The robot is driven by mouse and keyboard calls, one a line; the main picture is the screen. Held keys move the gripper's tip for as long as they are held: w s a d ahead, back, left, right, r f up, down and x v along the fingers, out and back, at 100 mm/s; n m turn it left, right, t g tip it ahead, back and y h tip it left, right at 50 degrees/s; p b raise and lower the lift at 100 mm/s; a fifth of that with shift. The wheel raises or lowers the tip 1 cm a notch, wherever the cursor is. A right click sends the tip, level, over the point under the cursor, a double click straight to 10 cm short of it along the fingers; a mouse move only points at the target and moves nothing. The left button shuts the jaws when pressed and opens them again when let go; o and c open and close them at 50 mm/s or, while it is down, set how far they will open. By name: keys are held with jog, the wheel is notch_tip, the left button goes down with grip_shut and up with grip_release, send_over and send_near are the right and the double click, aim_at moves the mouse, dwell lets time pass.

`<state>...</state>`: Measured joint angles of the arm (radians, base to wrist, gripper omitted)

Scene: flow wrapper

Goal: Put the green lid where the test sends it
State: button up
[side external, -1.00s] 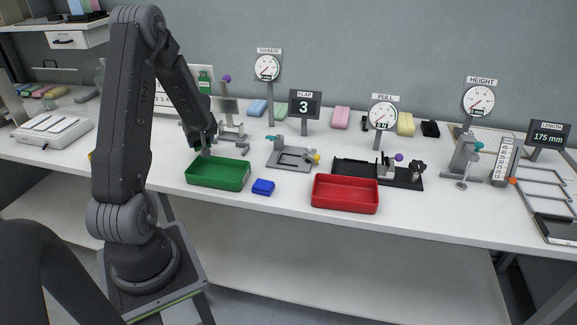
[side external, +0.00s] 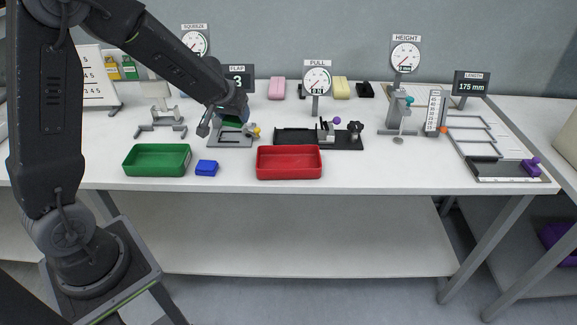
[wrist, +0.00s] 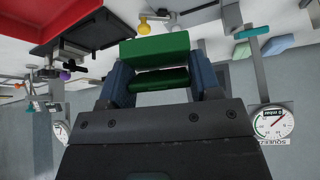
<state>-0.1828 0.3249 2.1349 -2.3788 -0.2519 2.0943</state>
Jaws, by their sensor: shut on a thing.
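The green lid (wrist: 155,47) is held between the blue fingers of my gripper (wrist: 160,66) in the wrist view. A darker green part shows just behind it. In the side view my gripper (side external: 232,117) is over the flap fixture (side external: 231,141), with a bit of the lid (side external: 233,122) showing under it. I cannot tell whether the lid touches the fixture. The flap display (side external: 238,79) reads 3, partly hidden by my arm. The green tray (side external: 157,174) and the red tray (side external: 290,176) stand at the table's front, both looking empty.
A blue block (side external: 206,168) lies between the trays. The pull fixture (side external: 345,138) is right of the flap fixture, with the height stand (side external: 399,117) and length station (side external: 503,168) farther right. The squeeze gauge (side external: 195,41) is behind my arm. The front table strip right of the red tray is clear.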

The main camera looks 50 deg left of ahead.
jog(key=s+d+f+m+h, duration=0.1)
jog(key=d+f+m+h, duration=0.15)
jog(key=d, duration=0.75)
jog(key=d+f+m+h, duration=0.1)
jog(key=d+m, duration=0.3)
jog(key=d, duration=0.6)
jog(key=w+a+r+m+h, duration=0.15)
jog(key=a+m, duration=0.25)
jog(key=a, duration=0.4)
jog(key=a+r+m+h, duration=0.2)
jog(key=a+m, duration=0.2)
jog(key=a, duration=0.4)
send_over(296, 166)
jog(key=s+a, duration=0.2)
jog(key=shift+g, duration=0.4)
jog(key=f, duration=0.6)
jog(key=shift+w+d+f, duration=0.25)
jog(key=shift+f, duration=2.05)
